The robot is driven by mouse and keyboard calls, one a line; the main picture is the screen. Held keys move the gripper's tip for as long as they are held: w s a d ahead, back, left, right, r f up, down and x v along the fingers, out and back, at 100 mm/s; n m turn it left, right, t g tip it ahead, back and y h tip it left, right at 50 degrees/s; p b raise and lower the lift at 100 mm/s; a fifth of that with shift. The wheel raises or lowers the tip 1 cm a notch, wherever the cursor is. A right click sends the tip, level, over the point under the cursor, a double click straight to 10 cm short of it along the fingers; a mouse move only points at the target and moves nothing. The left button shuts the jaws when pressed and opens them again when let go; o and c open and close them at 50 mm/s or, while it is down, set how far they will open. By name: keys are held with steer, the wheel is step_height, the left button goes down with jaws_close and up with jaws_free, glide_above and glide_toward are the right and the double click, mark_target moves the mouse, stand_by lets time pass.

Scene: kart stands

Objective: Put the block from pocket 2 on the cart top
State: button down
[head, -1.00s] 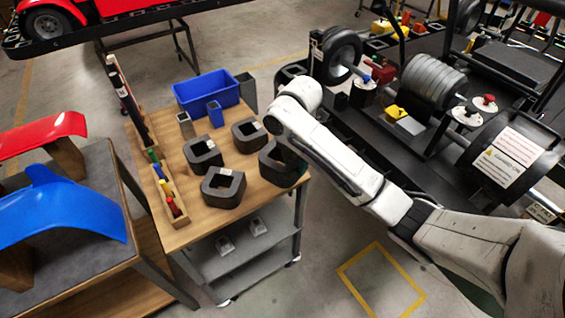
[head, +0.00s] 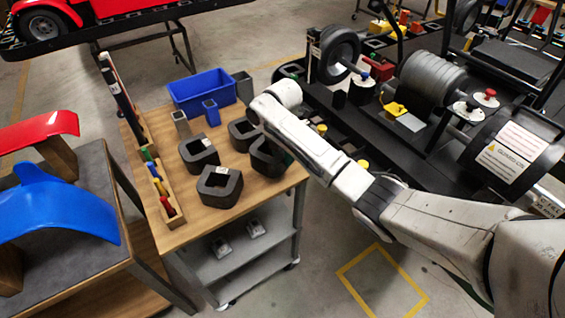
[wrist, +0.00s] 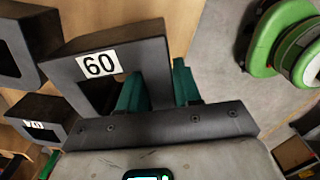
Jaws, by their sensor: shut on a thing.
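A dark hollow block labelled 60 (wrist: 98,62) is in my gripper (wrist: 158,84) in the wrist view. One teal finger is inside its opening and the other outside, so the jaws pinch one wall. In the head view this block (head: 268,158) is at the right edge of the wooden cart top (head: 185,233), close to a neighbouring block (head: 243,134); my forearm partly covers it and hides the fingers. Whether it rests on the wood or hangs just above I cannot tell. No pocket number is legible.
Two more dark blocks (head: 198,153) (head: 219,186) stand on the cart top; one labelled 70 (wrist: 38,128) shows in the wrist view. A blue bin (head: 203,92) is at the back and a wooden tool rack (head: 165,190) at the left. Bare wood lies along the front.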

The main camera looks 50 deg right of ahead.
steer(key=shift+w+d+f, duration=0.15)
steer(key=shift+w+f, duration=0.05)
steer(key=shift+f+p, duration=0.5)
steer(key=shift+f, duration=1)
steer(key=shift+f, duration=0.1)
steer(key=c, duration=0.8)
jaws_free()
